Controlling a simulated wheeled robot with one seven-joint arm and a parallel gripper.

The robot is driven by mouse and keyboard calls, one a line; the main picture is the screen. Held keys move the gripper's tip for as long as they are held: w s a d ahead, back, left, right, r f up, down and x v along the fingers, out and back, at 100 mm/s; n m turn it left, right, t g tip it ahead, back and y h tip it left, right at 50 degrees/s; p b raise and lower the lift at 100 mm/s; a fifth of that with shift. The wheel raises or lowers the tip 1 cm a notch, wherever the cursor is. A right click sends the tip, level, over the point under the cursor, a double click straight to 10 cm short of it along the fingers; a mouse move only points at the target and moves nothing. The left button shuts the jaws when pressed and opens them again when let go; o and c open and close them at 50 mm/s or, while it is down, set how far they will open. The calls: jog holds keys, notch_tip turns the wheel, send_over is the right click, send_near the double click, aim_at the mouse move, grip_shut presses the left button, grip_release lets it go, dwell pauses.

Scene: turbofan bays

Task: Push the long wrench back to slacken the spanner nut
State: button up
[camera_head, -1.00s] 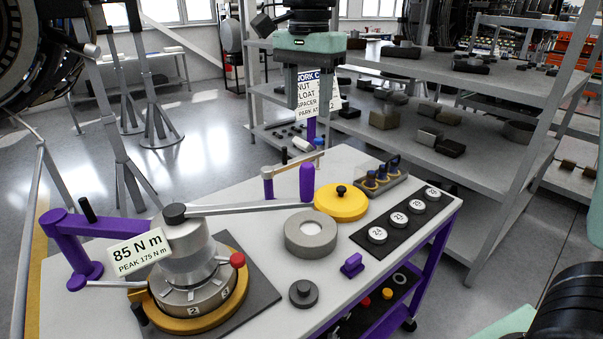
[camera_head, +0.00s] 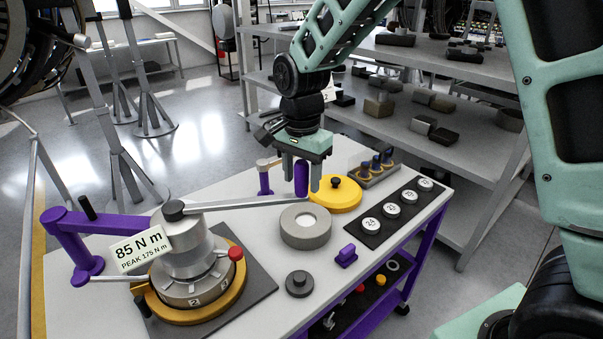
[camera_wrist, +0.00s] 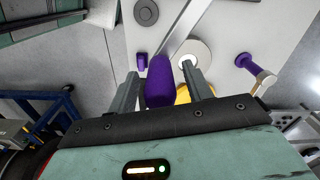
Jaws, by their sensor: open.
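The long wrench (camera_head: 250,203) is a silver bar running right from a black knob on the fixture to an upright purple handle (camera_head: 301,181). The slotted ring, likely the spanner nut (camera_head: 190,291), sits in a yellow ring under a grey cylinder. A sign (camera_head: 140,248) reads 85 N m, peak 175 N m. My gripper (camera_head: 301,186) is open and low over the bar's far end, its fingers on either side of the handle. In the wrist view the purple handle (camera_wrist: 160,82) lies between the open fingers (camera_wrist: 159,68); I cannot tell whether either finger touches it.
A purple post (camera_head: 264,180) with a short arm stands just left of the handle. A grey ring (camera_head: 305,228), a yellow lid (camera_head: 342,190), a black strip of white discs (camera_head: 371,223) and a small purple block (camera_head: 346,255) lie on the cart. Shelving stands behind.

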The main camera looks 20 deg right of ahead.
jog(key=shift+f, duration=0.45)
jog(key=shift+c, duration=0.3)
grip_shut()
jog(key=w+n+p, duration=0.2)
jog(key=w+n, duration=0.3)
jog(key=w, duration=0.7)
jog(key=shift+r, duration=0.1)
jog(key=shift+o, duration=0.3)
grip_release()
jog(key=shift+s, duration=0.1)
jog(key=shift+r, duration=0.1)
notch_tip(320, 180, up, 17)
jog(key=b, duration=0.3)
jog(key=shift+b, duration=0.35)
jog(key=shift+s+a, duration=0.1)
